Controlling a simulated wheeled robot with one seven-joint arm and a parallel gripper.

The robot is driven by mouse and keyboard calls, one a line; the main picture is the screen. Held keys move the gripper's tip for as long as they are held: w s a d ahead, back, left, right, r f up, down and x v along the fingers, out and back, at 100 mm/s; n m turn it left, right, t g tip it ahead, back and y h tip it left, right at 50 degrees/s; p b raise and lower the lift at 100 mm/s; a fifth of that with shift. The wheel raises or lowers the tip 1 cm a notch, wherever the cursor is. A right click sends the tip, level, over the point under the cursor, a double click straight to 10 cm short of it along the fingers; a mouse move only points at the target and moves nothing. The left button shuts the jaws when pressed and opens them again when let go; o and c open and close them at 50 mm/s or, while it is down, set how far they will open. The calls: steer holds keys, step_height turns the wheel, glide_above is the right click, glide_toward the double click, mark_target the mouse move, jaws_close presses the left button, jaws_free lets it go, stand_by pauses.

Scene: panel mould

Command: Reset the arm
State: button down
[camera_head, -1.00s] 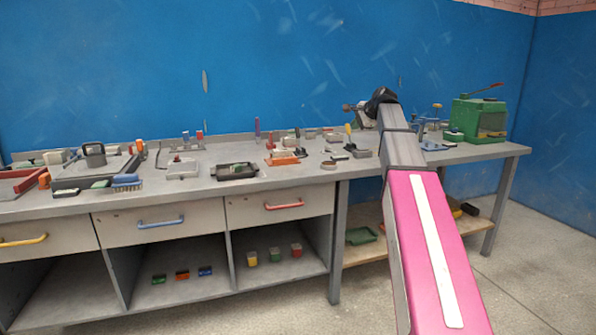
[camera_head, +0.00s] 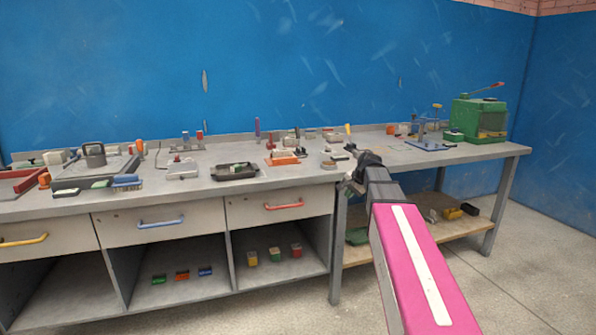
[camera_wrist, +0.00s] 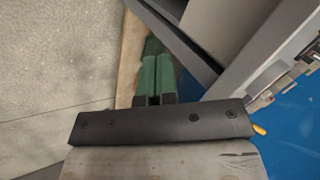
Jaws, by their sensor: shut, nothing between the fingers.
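My gripper (camera_head: 350,186) is at the front edge of the grey workbench (camera_head: 230,189), near the table leg right of the drawers. My pink and grey arm reaches up to it from the lower right. In the wrist view, my gripper's dark fingertips (camera_wrist: 154,99) are close together with nothing between them. A green tray (camera_wrist: 155,68) on the lower wooden shelf shows beyond the fingertips. In the head view the fingers are small and partly hidden by the wrist.
The bench top holds several tools and blocks, a black tray (camera_head: 234,172) and a green machine (camera_head: 478,120) at the right. Drawers with coloured handles (camera_head: 283,206) face forward. The lower shelf (camera_head: 450,231) holds small items. The floor in front is clear.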

steer(key=s+a+f+n+g+h, duration=0.1)
steer(key=s+f+n+g+h, duration=0.2)
steer(key=s+f, duration=2.2)
steer(key=f+n+g, duration=0.1)
steer(key=n+g, duration=0.1)
steer(key=n, duration=0.3)
steer(key=shift+s+a, duration=0.2)
steer(key=shift+s, duration=0.15)
